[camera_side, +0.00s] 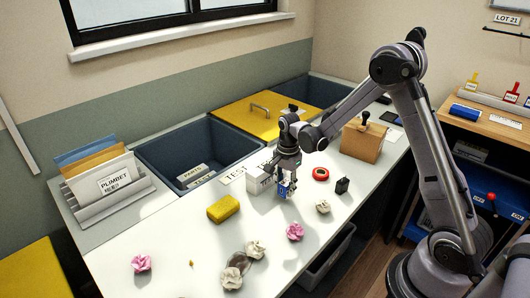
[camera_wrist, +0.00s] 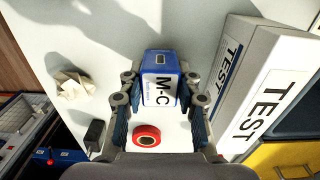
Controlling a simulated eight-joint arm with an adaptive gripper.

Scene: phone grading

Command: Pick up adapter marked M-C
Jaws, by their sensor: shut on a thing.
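The adapter marked M-C (camera_wrist: 160,84) is a small blue block with a white label reading "M-C" and a slot in its top face. In the wrist view it sits between the two fingers of my gripper (camera_wrist: 160,110), which are shut on its sides. In the side view my gripper (camera_side: 286,190) points down over the white table, with a bit of blue at its fingertips. I cannot tell from the side view whether the adapter touches the table.
A white TEST box (camera_side: 258,181) stands close beside my gripper. A red tape roll (camera_side: 321,174), a black block (camera_side: 342,185), a yellow sponge (camera_side: 223,208) and crumpled paper balls (camera_side: 294,231) lie around. A cardboard box (camera_side: 363,141) stands behind. A blue-grey bin (camera_side: 160,157) is sunk at the back.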

